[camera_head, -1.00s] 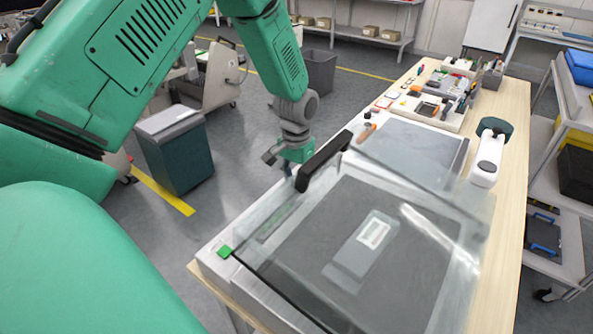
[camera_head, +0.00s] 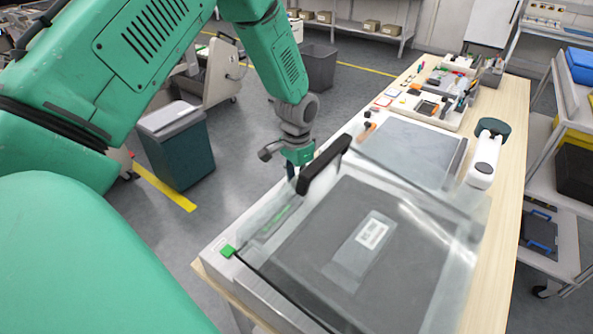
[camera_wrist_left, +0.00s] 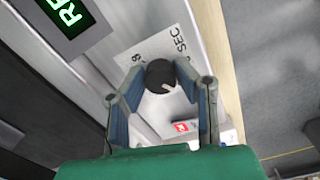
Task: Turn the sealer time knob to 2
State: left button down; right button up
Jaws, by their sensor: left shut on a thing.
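The sealer (camera_head: 240,280) is a white box on the bench with a clear lid and a black handle (camera_head: 325,166). Its time knob (camera_wrist_left: 160,74) is small, round and black, with a pale pointer line toward the lower right in the left wrist view. A white label (camera_wrist_left: 150,45) around it shows "SEC" and an 8; other numbers are hidden or unreadable. My left gripper (camera_wrist_left: 160,85) is shut on the knob, one finger on each side. In the head view my left gripper (camera_head: 291,172) is beside the handle, and the knob is hidden there. My right gripper is not in view.
A green-lit display (camera_wrist_left: 72,15) is beside the knob. A green button (camera_head: 227,251) is on the sealer's near left corner. A labelled pouch (camera_head: 362,245) shows under the lid. A white scanner (camera_head: 486,158) and a parts tray (camera_head: 425,115) stand farther back. A bin (camera_head: 177,150) stands on the floor.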

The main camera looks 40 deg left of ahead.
pick_arm(q)
jog(key=c, duration=1.3)
grip_release()
jog(key=shift+w, duration=0.3)
jog(key=shift+o, duration=0.2)
jog(key=shift+w+f, duration=0.1)
jog(key=shift+r, duration=0.6)
notch_tip(320, 180, up, 11)
jog(key=shift+f, duration=0.2)
jog(key=shift+a, duration=0.1)
